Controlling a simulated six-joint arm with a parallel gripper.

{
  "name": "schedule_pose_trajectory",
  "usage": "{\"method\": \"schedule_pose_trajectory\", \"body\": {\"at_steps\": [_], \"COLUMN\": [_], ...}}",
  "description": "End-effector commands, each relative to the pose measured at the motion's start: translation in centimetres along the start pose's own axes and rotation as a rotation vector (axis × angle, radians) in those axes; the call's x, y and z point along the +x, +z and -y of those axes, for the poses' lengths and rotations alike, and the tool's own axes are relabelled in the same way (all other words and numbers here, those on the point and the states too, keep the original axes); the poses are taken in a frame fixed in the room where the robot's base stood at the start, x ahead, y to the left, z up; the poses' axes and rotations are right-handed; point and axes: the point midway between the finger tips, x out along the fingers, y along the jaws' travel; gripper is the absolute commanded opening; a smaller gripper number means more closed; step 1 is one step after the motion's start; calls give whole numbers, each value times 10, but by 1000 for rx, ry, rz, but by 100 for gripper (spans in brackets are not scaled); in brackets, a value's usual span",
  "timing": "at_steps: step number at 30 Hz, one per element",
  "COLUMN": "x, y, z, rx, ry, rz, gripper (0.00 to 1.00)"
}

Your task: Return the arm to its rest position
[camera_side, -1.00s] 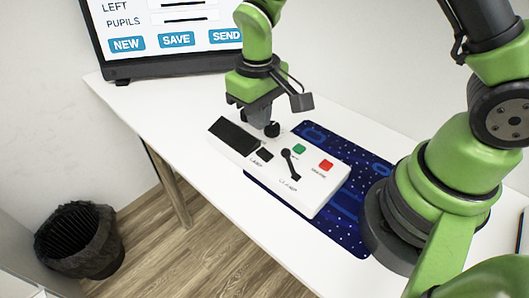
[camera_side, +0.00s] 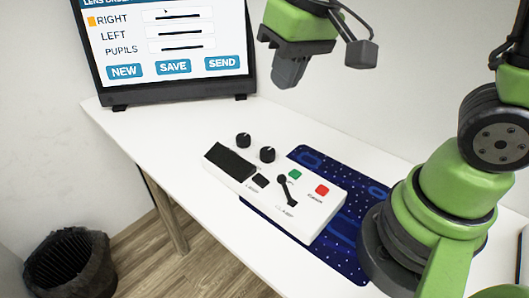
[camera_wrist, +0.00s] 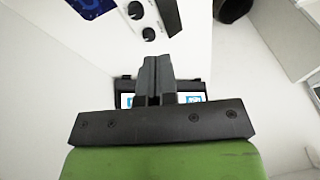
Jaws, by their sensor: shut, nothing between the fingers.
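My gripper (camera_side: 288,72) is at the top middle of the side view, raised in the air above the table, in front of the wall and to the right of the monitor. Its fingers are shut with nothing between them. In the wrist view the shut fingers (camera_wrist: 155,80) point away from the camera, with the monitor partly hidden behind them. The white control box (camera_side: 310,220) lies below my gripper, clear of it. It has two black knobs (camera_side: 255,147), a dark screen, a small lever, and a green and a red button.
The monitor (camera_side: 97,88) stands at the table's far left end, showing RIGHT, LEFT, PUPILS and NEW, SAVE, SEND buttons. A blue patterned mat (camera_side: 350,262) lies under the control box. A black bin (camera_side: 70,265) is on the floor at left. The white table (camera_side: 150,135) is clear near the monitor.

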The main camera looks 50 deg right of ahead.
Motion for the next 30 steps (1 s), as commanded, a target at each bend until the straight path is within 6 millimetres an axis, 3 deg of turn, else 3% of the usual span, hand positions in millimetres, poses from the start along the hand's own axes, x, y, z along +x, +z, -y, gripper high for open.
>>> {"method": "schedule_pose_trajectory", "body": {"at_steps": [3,10,18,30], "x": [-38,-81,-92,-92], "y": [19,62,87,88], "z": [-7,-18,-22,-22], "rx": [56,138,173,174], "ry": [-47,-130,-174,-176], "rz": [-99,-256,-337,-339], "gripper": [0,0,0,0]}}
